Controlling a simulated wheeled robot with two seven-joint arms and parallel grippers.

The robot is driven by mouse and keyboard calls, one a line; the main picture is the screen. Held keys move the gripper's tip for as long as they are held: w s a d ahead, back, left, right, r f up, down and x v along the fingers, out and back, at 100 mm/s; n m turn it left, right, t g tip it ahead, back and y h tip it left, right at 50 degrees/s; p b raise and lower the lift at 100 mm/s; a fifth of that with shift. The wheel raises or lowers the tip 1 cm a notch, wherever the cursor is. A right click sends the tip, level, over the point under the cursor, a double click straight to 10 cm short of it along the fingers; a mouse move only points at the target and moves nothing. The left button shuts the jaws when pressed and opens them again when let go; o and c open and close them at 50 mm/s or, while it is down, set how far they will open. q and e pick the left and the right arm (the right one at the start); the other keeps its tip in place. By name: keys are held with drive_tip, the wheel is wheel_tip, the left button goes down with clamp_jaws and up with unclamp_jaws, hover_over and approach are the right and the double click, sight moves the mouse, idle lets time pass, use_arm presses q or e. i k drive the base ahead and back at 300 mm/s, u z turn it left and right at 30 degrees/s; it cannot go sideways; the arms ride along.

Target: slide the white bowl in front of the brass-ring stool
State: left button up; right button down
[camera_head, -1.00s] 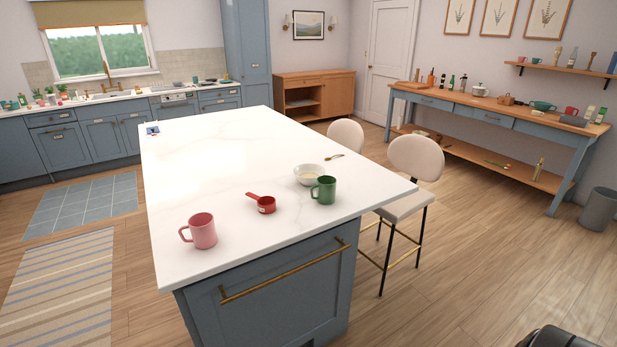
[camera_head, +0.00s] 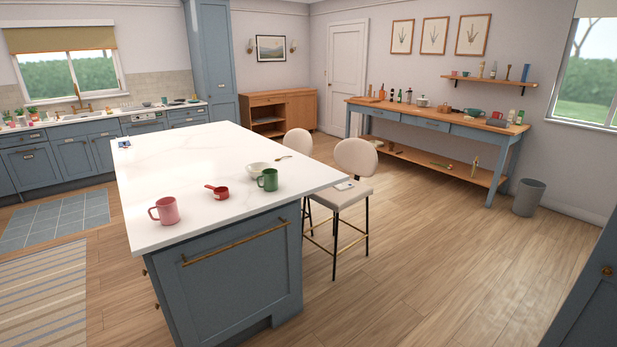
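The white bowl (camera_head: 259,169) stands upright on the white island top (camera_head: 180,166), behind the green mug (camera_head: 268,180) and partly hidden by it. Two cream stools stand at the island's right side. The nearer stool (camera_head: 355,160) shows a brass-coloured foot ring (camera_head: 338,243) between its dark legs and a small pale item (camera_head: 344,185) on its seat. The farther stool (camera_head: 298,145) is mostly hidden behind it and the island. Neither of my grippers is in view.
A red measuring cup (camera_head: 219,192) and a pink mug (camera_head: 166,210) stand near the island's front edge. A spoon (camera_head: 284,157) lies by the bowl. The wooden floor (camera_head: 420,265) right of the stools is clear. A grey bin (camera_head: 528,198) stands by the wall, and a blue cabinet (camera_head: 590,295) edges the right.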

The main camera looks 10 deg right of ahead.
sight(255, 168)
drive_tip(key=z, duration=0.8)
drive_tip(key=i, duration=1.45)
drive_tip(key=u, duration=0.5)
drive_tip(key=i, duration=0.7)
drive_tip(key=u, duration=1.2)
drive_tip(key=i, duration=0.6)
drive_tip(key=u, duration=0.65)
